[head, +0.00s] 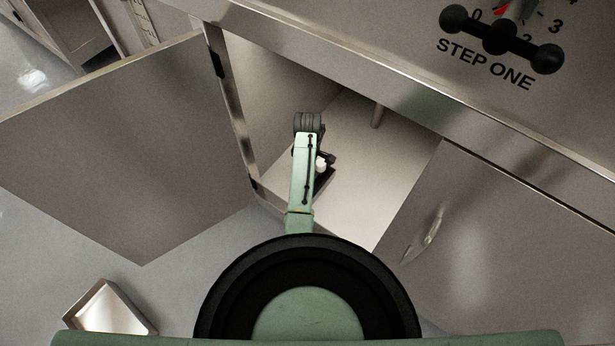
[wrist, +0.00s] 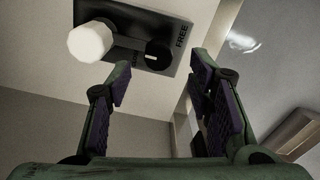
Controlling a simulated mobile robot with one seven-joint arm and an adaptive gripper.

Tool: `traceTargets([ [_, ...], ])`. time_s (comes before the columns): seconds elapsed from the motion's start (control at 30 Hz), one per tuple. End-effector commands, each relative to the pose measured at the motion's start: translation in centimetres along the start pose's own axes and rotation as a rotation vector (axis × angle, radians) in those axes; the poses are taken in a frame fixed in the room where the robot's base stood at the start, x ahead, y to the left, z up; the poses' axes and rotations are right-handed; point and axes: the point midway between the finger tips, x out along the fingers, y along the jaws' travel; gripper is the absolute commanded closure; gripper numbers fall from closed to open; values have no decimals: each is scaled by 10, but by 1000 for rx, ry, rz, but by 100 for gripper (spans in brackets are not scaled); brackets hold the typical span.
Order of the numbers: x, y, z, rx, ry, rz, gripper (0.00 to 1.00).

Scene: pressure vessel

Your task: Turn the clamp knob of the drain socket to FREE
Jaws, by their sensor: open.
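In the wrist view the clamp knob (wrist: 157,54) is a small round black knob on a dark plate (wrist: 172,28). The word FREE stands on the plate to the right of the knob. A second word at its lower left is too small to read surely. A white cylinder (wrist: 90,41) sticks out from the plate's left part. My gripper (wrist: 163,76) is open and empty, its fingers below the knob in the picture and apart from it. In the head view my arm hides most of this.
In the head view my arm reaches into an open cabinet (head: 345,190). Its open door (head: 120,140) is at left, and a closed panel with a handle (head: 424,236) is at right. A tray (head: 105,308) lies on the floor.

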Motion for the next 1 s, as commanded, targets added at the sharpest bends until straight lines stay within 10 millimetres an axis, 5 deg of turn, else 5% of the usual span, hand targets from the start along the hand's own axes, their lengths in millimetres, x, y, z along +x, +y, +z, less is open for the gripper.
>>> traceTargets([
  [0.23, 32, 0, 0, 0, 0, 0, 53],
  [0.6, 38, 1, 0, 0, 1, 3, 53],
  [1.0, 38, 0, 0, 0, 1, 2, 79],
])
